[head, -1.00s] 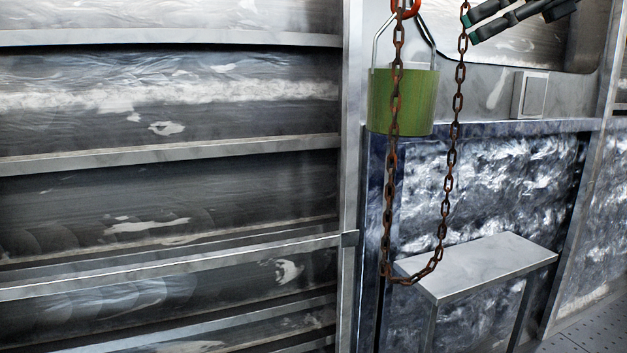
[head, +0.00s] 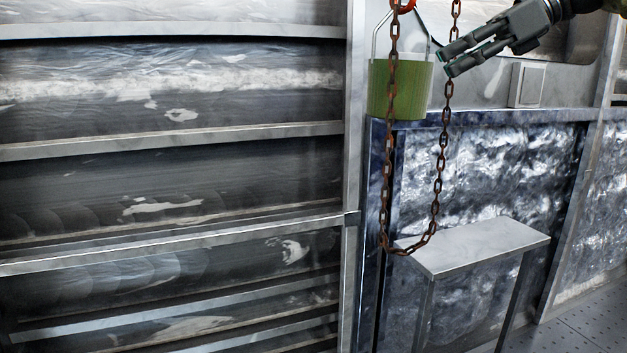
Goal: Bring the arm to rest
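My gripper (head: 446,64) is in the upper right of the head view, at the end of my arm, which comes in from the top right corner. Its two dark fingers point left and slightly down, with a narrow gap between them and nothing seen held there. The fingertips overlap the right strand of a rusty chain (head: 437,190) in the picture. I cannot tell whether they touch it.
A small metal table (head: 480,246) stands below the gripper against the panelled wall. A light switch-like box (head: 527,85) is on the wall beneath my arm. Metal shelves (head: 170,140) fill the left side. Bare floor (head: 585,325) shows at the lower right.

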